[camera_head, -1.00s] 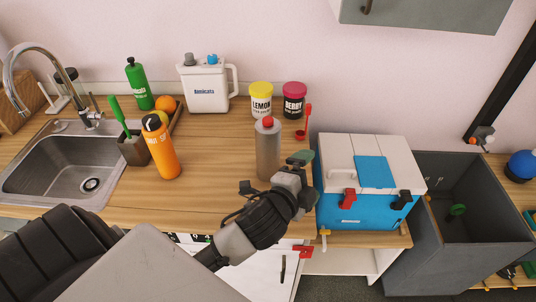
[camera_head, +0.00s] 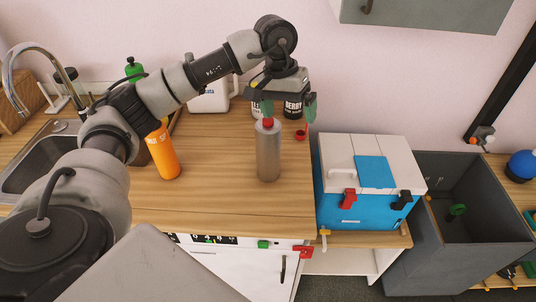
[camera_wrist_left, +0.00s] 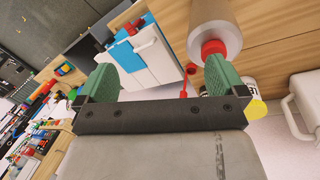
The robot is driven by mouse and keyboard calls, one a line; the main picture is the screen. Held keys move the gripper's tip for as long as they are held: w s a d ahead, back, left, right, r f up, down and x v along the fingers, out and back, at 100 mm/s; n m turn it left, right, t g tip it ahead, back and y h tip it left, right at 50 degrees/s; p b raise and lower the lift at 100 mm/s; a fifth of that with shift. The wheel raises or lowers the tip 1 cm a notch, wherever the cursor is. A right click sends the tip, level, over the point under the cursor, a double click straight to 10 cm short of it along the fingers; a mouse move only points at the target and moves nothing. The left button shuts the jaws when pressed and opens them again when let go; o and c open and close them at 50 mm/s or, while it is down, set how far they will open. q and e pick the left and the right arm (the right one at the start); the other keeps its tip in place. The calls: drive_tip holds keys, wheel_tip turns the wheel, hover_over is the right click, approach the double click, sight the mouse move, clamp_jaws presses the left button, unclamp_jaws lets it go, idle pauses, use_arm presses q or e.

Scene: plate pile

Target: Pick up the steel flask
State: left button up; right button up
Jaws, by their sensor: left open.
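The steel flask (camera_head: 268,152), a grey cylinder with a red cap, stands upright on the wooden counter, left of the blue and white cooler. My left gripper (camera_head: 289,110) is open, with green fingertips, above and behind the flask; its left finger shows close to the red cap in the head view. In the left wrist view the flask (camera_wrist_left: 208,28) shows at the top right, its red cap near the right finger. The open left gripper (camera_wrist_left: 160,78) has nothing between its fingers. My right gripper is not in view.
An orange bottle (camera_head: 162,155) stands left of the flask. The cooler (camera_head: 350,205) stands to the right, beside a grey bin (camera_head: 470,250). Lemon and berry jars (camera_head: 293,106) are behind the gripper, partly hidden. The counter around the flask is mostly clear.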

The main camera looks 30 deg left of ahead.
sight(268, 129)
use_arm(q)
drive_tip(key=a, duration=0.1)
drive_tip(key=a+r+y, duration=0.1)
drive_tip(key=a, duration=0.1)
drive_tip(key=a+r+y, duration=0.1)
drive_tip(key=a, duration=0.1)
drive_tip(key=shift+s+r, duration=0.1)
drive_tip(key=shift+s, duration=0.1)
drive_tip(key=shift+s+a+f+m+y, duration=0.1)
drive_tip(key=shift+a+f+m+y, duration=0.1)
drive_tip(key=shift+a+m+y, duration=0.15)
wheel_tip(268, 129, down, 5)
drive_tip(key=shift+r+p, duration=0.2)
drive_tip(key=shift+p, duration=0.5)
drive_tip(key=f+p, duration=0.1)
drive_tip(key=f, duration=0.2)
drive_tip(key=f+p, duration=0.1)
drive_tip(key=shift+d+f+p, duration=0.3)
drive_tip(key=shift+f+p, duration=0.05)
drive_tip(key=shift+f, duration=0.45)
drive_tip(key=shift+c, duration=0.3)
drive_tip(key=shift+r, duration=0.1)
drive_tip(key=c, duration=1.7)
drive_tip(key=shift+c, duration=0.2)
